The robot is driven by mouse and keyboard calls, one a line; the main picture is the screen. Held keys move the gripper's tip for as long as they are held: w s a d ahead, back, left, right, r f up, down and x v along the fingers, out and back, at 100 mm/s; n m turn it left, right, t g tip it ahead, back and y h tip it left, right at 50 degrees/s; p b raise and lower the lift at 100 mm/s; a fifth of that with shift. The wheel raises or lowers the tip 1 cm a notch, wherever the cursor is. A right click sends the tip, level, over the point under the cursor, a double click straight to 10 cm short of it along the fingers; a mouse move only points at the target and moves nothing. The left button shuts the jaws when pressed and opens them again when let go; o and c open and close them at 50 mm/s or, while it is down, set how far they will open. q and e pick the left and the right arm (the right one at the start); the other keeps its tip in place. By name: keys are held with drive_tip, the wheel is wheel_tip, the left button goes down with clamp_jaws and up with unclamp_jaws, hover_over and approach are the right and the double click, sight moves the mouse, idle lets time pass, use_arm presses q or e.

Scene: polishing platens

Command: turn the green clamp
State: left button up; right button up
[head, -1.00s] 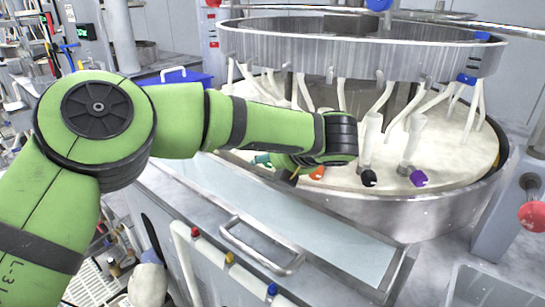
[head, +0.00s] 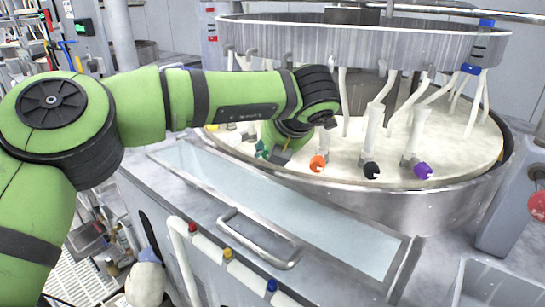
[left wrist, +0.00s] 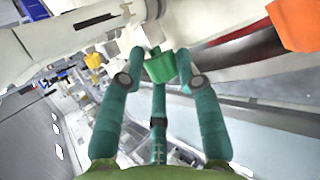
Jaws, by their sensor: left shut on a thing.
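The green clamp (left wrist: 160,68) sits at the end of a white fitting in the left wrist view. My left gripper (left wrist: 160,62) has its teal fingers on either side of the clamp and is shut on it. In the head view my left gripper (head: 264,152) reaches down to the near left rim of the round platen (head: 335,160). There the clamp cannot be told apart from the teal fingers. My right gripper is in neither view.
An orange clamp (head: 318,163), a black clamp (head: 371,170) and a purple clamp (head: 422,171) line the near rim to the right. A yellow clamp (left wrist: 93,60) shows in the left wrist view. White tubes hang from the metal ring (head: 360,42) above. A handle (head: 257,240) stands out in front.

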use_arm(q)
drive_tip(key=shift+s+a+f+n+g+h+b, duration=0.1)
drive_tip(key=shift+f+n+g+h+b, duration=0.1)
drive_tip(key=shift+g+h, duration=0.5)
drive_tip(key=shift+a+f+n+g+h+b, duration=0.1)
drive_tip(key=shift+n+g+h+b, duration=0.1)
drive_tip(key=shift+g+h, duration=0.5)
drive_tip(key=shift+h, duration=0.3)
drive_tip(key=o, duration=1.1)
drive_tip(key=shift+c, duration=0.2)
drive_tip(key=shift+r, duration=0.2)
drive_tip(key=v, duration=1.2)
drive_tip(key=shift+s, duration=0.3)
drive_tip(key=shift+a+f, duration=0.1)
